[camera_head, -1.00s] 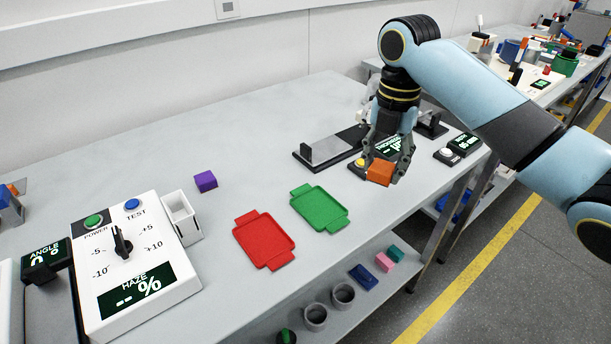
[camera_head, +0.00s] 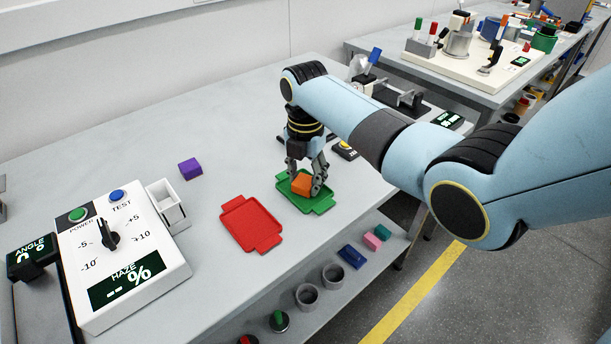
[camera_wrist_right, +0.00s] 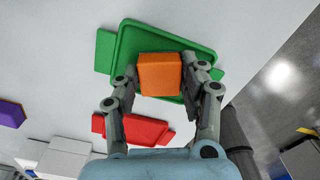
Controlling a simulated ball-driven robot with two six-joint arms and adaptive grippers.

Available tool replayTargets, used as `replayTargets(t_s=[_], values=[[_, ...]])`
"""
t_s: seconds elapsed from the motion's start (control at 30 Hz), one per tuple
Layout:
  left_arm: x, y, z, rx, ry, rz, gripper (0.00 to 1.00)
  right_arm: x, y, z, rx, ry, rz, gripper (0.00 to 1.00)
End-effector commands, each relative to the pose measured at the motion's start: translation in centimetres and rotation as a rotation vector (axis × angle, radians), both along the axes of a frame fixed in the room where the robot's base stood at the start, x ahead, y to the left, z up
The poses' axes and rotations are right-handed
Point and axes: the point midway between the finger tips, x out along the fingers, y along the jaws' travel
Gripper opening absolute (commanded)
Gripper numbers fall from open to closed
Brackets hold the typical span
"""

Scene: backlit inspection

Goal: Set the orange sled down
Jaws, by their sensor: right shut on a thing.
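The orange sled (camera_head: 303,185) is a small orange block between the fingers of my right gripper (camera_head: 306,184), which is shut on it. It is over the green tray (camera_head: 323,205); I cannot tell whether it touches the tray floor. In the right wrist view, the orange sled (camera_wrist_right: 159,74) sits between the fingertips (camera_wrist_right: 160,80), with the green tray (camera_wrist_right: 128,48) around and behind it. The red tray (camera_head: 250,224) lies empty to the left of the green tray. My left gripper is not in view.
A purple block (camera_head: 190,169) lies at the back of the table. The haze meter (camera_head: 122,262) stands at the left, with a white open box (camera_head: 165,203) beside it. The lower shelf holds grey cups (camera_head: 307,296) and small blocks. The table between the purple block and the trays is clear.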

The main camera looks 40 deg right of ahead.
Motion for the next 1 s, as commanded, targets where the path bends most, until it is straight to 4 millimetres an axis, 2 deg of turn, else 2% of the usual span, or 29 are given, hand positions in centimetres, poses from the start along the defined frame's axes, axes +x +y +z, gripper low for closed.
replayTargets(t_s=[0.13,0.33,0.37,0.53,0.83,1.0], values=[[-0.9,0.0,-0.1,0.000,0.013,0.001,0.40,0.0,0.0,0.0,0.000,-0.001,0.000,0.09],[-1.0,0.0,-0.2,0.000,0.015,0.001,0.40,0.0,0.0,-0.3,0.000,0.000,0.000,0.09],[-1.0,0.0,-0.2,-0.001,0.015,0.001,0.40,0.0,0.0,-0.3,0.000,0.000,0.000,0.44],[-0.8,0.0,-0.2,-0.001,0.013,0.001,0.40,0.0,0.0,-0.3,0.000,0.000,0.000,0.65],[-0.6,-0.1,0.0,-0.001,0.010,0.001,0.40,0.0,0.0,0.0,0.000,-0.001,0.000,0.65],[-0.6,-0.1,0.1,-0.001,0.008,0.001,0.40,0.1,0.0,2.3,0.000,-0.004,0.001,0.65]])
